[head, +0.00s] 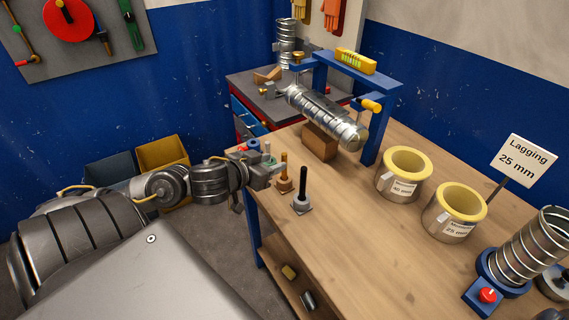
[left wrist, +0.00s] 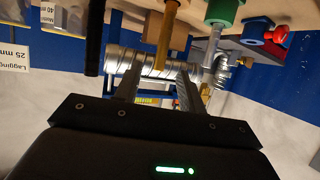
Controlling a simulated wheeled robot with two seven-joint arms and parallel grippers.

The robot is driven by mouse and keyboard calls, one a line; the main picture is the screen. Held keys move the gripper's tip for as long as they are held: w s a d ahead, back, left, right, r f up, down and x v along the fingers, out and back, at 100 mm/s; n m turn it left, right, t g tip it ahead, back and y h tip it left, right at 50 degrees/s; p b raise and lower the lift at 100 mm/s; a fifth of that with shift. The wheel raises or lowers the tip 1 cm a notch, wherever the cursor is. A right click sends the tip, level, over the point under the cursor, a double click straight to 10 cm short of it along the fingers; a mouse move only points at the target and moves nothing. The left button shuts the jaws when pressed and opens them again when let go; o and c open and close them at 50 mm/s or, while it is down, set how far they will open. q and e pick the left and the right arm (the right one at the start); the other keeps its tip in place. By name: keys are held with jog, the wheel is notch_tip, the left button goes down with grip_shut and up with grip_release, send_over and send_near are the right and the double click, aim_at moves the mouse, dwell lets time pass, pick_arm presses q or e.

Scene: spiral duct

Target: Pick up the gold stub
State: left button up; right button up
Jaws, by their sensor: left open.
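The gold stub (head: 284,167) stands upright in a brown base at the near left corner of the wooden bench. In the left wrist view, which is upside down, the gold stub (left wrist: 165,45) shows between the two fingers of my left gripper (left wrist: 157,82). My left gripper (head: 274,174) is open beside the stub in the head view. I cannot tell whether either finger touches it. My right gripper is in neither view.
A black stub (head: 302,187) stands just right of the gold one. A green-based stub (head: 269,158) and a blue piece (head: 254,146) stand behind. A silver spiral duct (head: 322,112) lies beyond. Two yellow-rimmed pots (head: 404,174) stand right. The bench middle is clear.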

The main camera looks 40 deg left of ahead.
aim_at(283, 159)
pick_arm(q)
jog(key=shift+x, duration=1.4)
jog(key=shift+w, duration=0.1)
jog(key=x, duration=0.5)
jog(key=shift+w, duration=0.15)
jog(key=shift+r, duration=0.1)
grip_shut()
